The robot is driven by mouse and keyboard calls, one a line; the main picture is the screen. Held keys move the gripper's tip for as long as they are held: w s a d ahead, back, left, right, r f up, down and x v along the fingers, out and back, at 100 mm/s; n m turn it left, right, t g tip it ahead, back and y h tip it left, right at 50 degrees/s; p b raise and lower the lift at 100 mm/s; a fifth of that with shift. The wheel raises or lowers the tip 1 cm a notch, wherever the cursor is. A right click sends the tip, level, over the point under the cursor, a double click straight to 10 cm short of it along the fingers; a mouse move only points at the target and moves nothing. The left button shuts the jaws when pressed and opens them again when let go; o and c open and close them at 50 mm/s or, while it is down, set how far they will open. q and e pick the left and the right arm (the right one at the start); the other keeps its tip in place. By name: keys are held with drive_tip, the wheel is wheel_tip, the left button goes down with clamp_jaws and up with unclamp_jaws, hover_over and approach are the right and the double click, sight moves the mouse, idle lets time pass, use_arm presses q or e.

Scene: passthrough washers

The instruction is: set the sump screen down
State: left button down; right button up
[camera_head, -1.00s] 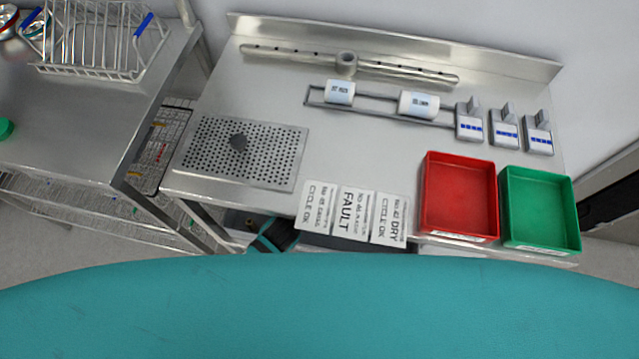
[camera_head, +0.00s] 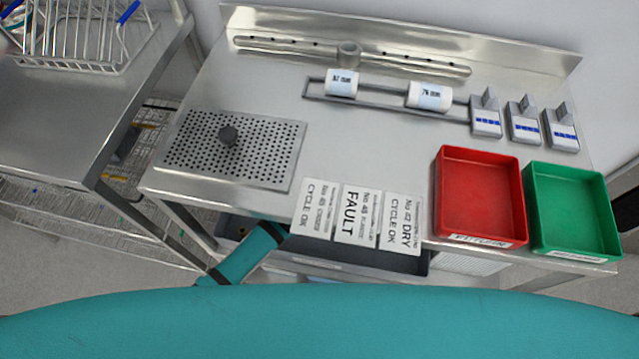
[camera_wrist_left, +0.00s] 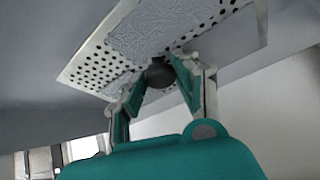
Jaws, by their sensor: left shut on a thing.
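My left gripper (camera_wrist_left: 158,75) is shut on the dark knob of a sump screen (camera_wrist_left: 98,66), in the left wrist view. This screen is a pale perforated plate with grey, fuzzy-looking patches over part of its holes. The fingers are on either side of the knob. In the head view this held screen and the left gripper are hidden. Another perforated plate with a dark knob (camera_head: 228,135) lies flat at the left of the steel table (camera_head: 385,148), with no gripper at it. My right gripper is not in view.
Several printed cards (camera_head: 357,215) lie along the table's front edge. A red tray (camera_head: 479,243) and a green tray (camera_head: 573,252) stand at the right. A spray arm (camera_head: 349,54) and a frame with two rolls (camera_head: 429,96) lie behind. A wire rack (camera_head: 75,40) is at upper left.

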use_arm(q)
drive_tip(key=shift+w+d+r+g+p, duration=0.1)
drive_tip(key=shift+w+r+g+p, duration=0.2)
drive_tip(key=shift+w+r+g, duration=0.15)
drive_tip(key=shift+w+g, duration=0.25)
drive_tip(key=shift+g, duration=0.2)
drive_tip(key=shift+w+d+g+y, duration=0.15)
drive_tip(key=shift+w+g+y, duration=0.2)
drive_tip(key=shift+g, duration=0.25)
drive_tip(key=shift+w+f+g+b, duration=0.1)
drive_tip(key=shift+w+g+b, duration=0.15)
drive_tip(key=shift+g+b, duration=0.25)
drive_tip(key=shift+s+f+b, duration=0.15)
drive_tip(key=shift+f+b, duration=0.8)
drive_tip(key=shift+r, duration=0.15)
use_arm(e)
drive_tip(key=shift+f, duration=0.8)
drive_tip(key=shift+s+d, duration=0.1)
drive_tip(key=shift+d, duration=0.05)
use_arm(q)
drive_tip(key=shift+f, duration=0.6)
drive_tip(key=c, duration=1)
unclamp_jaws()
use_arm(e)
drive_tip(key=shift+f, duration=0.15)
